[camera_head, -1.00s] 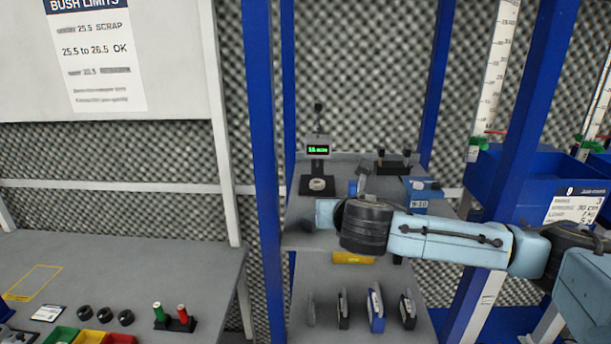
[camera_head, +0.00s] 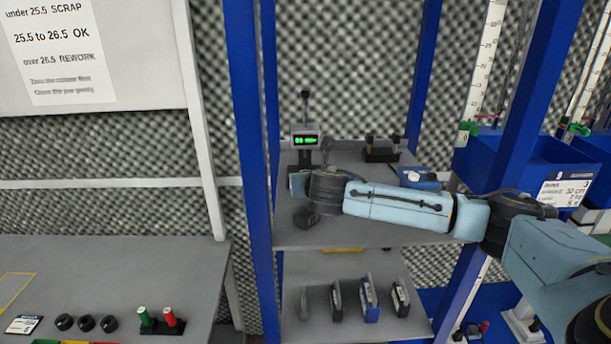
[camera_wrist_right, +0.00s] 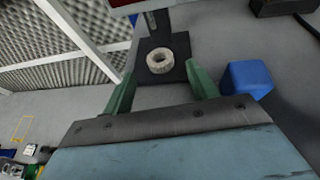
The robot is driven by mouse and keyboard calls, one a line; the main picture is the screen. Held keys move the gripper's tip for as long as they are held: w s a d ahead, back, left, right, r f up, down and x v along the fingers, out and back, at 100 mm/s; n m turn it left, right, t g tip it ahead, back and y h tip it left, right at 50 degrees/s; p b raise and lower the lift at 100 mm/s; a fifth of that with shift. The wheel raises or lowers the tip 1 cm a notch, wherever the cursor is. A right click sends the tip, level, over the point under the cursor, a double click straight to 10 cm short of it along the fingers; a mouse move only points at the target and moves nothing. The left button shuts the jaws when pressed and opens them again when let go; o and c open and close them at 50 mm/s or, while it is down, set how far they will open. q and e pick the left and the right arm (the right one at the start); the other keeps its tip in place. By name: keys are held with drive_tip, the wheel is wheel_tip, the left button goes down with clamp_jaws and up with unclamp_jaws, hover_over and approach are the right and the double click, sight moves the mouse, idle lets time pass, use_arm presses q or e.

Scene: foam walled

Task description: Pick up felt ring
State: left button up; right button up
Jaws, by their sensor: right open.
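The felt ring (camera_wrist_right: 159,60) is a small cream ring lying flat on the dark base plate (camera_wrist_right: 178,71) of the gauge stand in the right wrist view. My right gripper (camera_wrist_right: 162,68) is open, with its two green fingers on either side of the ring in the picture and nothing held. I cannot tell how far the fingertips are above the plate. In the head view the end of my right arm covers the ring. My left gripper is in neither view.
The gauge with a green display (camera_head: 305,140) stands on the upper shelf (camera_head: 350,234). A blue block (camera_wrist_right: 247,78) sits right of the right finger. Blue rack posts (camera_head: 248,150) stand close by. A dark fixture (camera_head: 382,150) is further right.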

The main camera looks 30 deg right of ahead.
drive_tip(key=x, duration=0.3)
drive_tip(key=shift+w+f, duration=0.15)
drive_tip(key=shift+w, duration=0.15)
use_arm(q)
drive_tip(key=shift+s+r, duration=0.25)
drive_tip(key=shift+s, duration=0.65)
use_arm(e)
drive_tip(key=shift+w+d+f, duration=0.2)
drive_tip(key=shift+w+d, duration=0.1)
drive_tip(key=shift+w, duration=0.2)
drive_tip(key=c, duration=1.1)
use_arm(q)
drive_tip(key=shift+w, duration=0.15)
use_arm(e)
drive_tip(key=shift+c, duration=0.2)
